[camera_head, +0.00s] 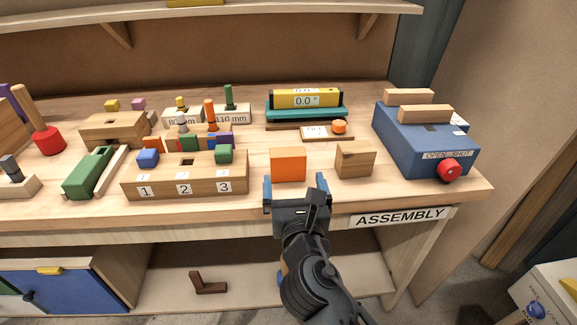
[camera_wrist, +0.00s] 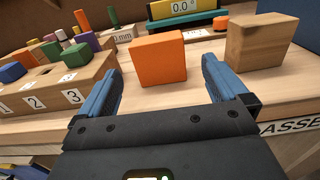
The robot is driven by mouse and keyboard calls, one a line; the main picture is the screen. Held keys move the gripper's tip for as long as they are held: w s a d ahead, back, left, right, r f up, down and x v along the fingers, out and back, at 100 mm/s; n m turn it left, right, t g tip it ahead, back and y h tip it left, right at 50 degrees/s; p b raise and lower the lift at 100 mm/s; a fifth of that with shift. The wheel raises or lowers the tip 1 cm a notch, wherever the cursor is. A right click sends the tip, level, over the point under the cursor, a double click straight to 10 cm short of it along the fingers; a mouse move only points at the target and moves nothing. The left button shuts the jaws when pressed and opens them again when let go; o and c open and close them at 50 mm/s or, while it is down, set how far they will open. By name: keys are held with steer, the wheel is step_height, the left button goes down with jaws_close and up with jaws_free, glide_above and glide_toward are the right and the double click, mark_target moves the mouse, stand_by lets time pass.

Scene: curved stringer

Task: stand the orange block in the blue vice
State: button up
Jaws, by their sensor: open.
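The orange block (camera_head: 288,165) stands on the workbench near its front edge, between the numbered wooden block and a plain wooden block. In the wrist view the orange block (camera_wrist: 159,59) is ahead of my gripper, seen between the two blue fingers and apart from them. My gripper (camera_head: 296,190) is open and empty at the bench's front edge; it also shows in the wrist view (camera_wrist: 160,85). The blue vice (camera_head: 425,140) sits at the right end of the bench. It has two wooden jaws on top, a red knob in front and an "OPEN - SHUT" label.
A wooden block (camera_head: 355,160) stands just right of the orange block. The numbered block (camera_head: 186,178) with coloured pieces is at its left. A teal holder (camera_head: 306,112) with a yellow level is behind. A shelf (camera_head: 200,18) runs above the bench's back.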

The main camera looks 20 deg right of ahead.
mark_target(288, 163)
steer(key=shift+a+x, duration=0.1)
steer(key=shift+x, duration=1.9)
steer(key=shift+a+x, duration=0.15)
steer(key=shift+x, duration=1.8)
steer(key=shift+f, duration=0.2)
steer(key=shift+c, duration=0.5)
steer(key=c, duration=0.8)
